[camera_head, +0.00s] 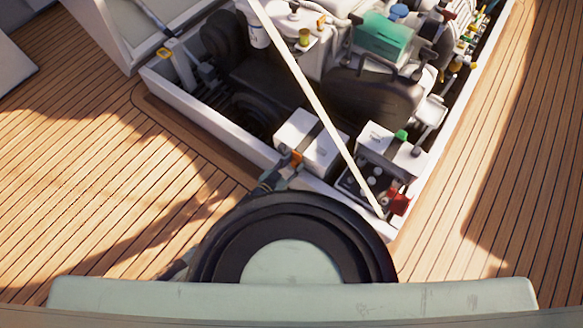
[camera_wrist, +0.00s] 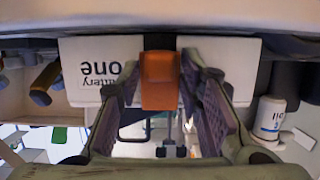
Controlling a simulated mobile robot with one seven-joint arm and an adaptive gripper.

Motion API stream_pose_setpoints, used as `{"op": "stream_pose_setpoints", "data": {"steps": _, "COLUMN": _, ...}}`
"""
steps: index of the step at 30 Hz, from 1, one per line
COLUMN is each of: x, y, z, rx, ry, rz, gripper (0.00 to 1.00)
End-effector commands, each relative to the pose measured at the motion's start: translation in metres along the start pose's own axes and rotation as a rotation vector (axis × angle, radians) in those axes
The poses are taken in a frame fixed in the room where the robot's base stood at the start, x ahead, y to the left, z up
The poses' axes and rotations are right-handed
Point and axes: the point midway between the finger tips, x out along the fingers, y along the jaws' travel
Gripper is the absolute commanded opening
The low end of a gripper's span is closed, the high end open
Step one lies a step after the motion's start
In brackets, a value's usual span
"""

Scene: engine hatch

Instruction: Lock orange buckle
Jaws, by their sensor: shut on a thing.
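The orange buckle (camera_head: 296,157) sits at the near edge of a white battery box (camera_head: 292,131) in the hatch, on a dark strap. In the wrist view the orange buckle (camera_wrist: 160,80) lies between the two fingers, in front of the white box (camera_wrist: 88,72) marked "Battery one", which appears upside down. My gripper (camera_wrist: 159,84) is shut on the buckle, with a finger at each side of it. In the head view my gripper (camera_head: 279,172) reaches the buckle from the lower left, partly hidden by my own arm.
A second white box (camera_head: 376,138) with a green cap stands to the right. A red part (camera_head: 398,204) is near the hatch's front corner. A white rod (camera_head: 315,105) crosses above the boxes diagonally. The engine with a green box (camera_head: 383,38) lies behind. Wooden deck (camera_head: 80,190) is clear at left.

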Motion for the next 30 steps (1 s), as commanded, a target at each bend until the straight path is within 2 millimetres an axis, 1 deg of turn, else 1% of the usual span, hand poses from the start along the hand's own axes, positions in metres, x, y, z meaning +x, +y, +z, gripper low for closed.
{"op": "stream_pose_setpoints", "data": {"steps": 1, "x": 0.002, "y": -0.001, "z": 0.004, "rx": -0.001, "ry": 0.011, "rz": -0.002, "gripper": 0.05}}
{"op": "stream_pose_setpoints", "data": {"steps": 5, "x": 0.001, "y": -0.001, "z": 0.000, "rx": 0.000, "ry": 0.017, "rz": -0.001, "gripper": 0.05}}
{"op": "stream_pose_setpoints", "data": {"steps": 10, "x": 0.001, "y": 0.000, "z": 0.000, "rx": 0.000, "ry": 0.016, "rz": -0.001, "gripper": 0.05}}
{"op": "stream_pose_setpoints", "data": {"steps": 11, "x": 0.001, "y": 0.000, "z": 0.000, "rx": 0.000, "ry": 0.016, "rz": -0.001, "gripper": 0.35}}
{"op": "stream_pose_setpoints", "data": {"steps": 15, "x": 0.001, "y": 0.000, "z": 0.000, "rx": 0.000, "ry": 0.016, "rz": -0.001, "gripper": 0.43}}
{"op": "stream_pose_setpoints", "data": {"steps": 22, "x": 0.001, "y": 0.000, "z": 0.000, "rx": 0.000, "ry": 0.016, "rz": 0.000, "gripper": 0.43}}
{"op": "stream_pose_setpoints", "data": {"steps": 25, "x": -0.003, "y": -0.001, "z": 0.001, "rx": 0.001, "ry": 0.016, "rz": -0.001, "gripper": 0.43}}
{"op": "stream_pose_setpoints", "data": {"steps": 28, "x": -0.013, "y": -0.002, "z": 0.001, "rx": 0.001, "ry": 0.016, "rz": -0.003, "gripper": 0.43}}
{"op": "stream_pose_setpoints", "data": {"steps": 30, "x": -0.026, "y": -0.002, "z": 0.001, "rx": 0.001, "ry": 0.015, "rz": -0.004, "gripper": 0.43}}
